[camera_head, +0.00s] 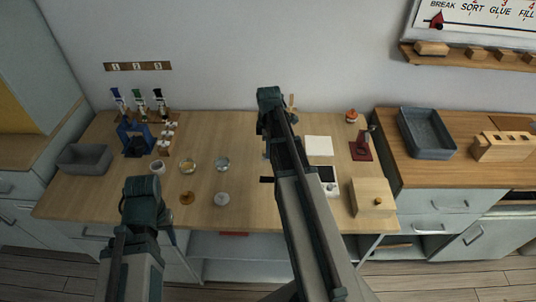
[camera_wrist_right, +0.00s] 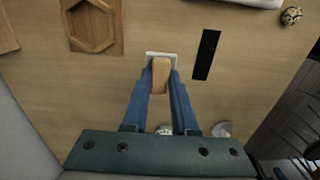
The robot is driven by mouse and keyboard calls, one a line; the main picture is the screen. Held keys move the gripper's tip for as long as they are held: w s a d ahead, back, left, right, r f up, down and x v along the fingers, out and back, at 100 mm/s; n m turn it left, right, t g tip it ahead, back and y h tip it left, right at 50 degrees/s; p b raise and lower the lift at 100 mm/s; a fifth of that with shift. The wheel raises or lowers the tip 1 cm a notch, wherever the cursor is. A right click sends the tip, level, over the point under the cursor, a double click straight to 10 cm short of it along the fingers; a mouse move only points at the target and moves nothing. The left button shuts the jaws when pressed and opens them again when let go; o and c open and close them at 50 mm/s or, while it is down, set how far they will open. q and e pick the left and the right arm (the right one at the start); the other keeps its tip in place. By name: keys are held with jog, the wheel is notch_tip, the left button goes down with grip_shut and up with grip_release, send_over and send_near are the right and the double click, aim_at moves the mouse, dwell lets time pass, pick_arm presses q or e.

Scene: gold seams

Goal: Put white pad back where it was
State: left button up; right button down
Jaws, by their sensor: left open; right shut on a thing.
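My right gripper (camera_wrist_right: 161,82) is in the right wrist view, with its two blue fingers shut on a tan wooden block-like handle. A white pad (camera_wrist_right: 162,53) shows as a thin white edge around the far end of this handle, over the wooden table. I cannot tell whether it touches the table. In the head view my right arm hides most of this spot. My left gripper (camera_head: 171,236) is at the front left of the table, small and partly hidden by its own arm; it is open and I see nothing in it.
A black strip (camera_wrist_right: 207,54) lies right of the held pad, and a wooden piece with a hexagonal recess (camera_wrist_right: 92,27) lies left. A white square (camera_head: 318,145), a scale (camera_head: 327,188) and a wooden box (camera_head: 371,197) stand right of my arm. Small dishes (camera_head: 188,166) stand left.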

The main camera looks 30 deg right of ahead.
jog(key=shift+w, duration=0.15)
jog(key=f+b, duration=0.2)
jog(key=w+f+b, duration=0.1)
jog(key=f+b, duration=0.1)
jog(key=shift+d, duration=0.2)
jog(key=shift+s+r, duration=0.1)
jog(key=shift+r, duration=0.1)
jog(key=shift+f, duration=0.15)
jog(key=c, duration=0.7)
grip_release()
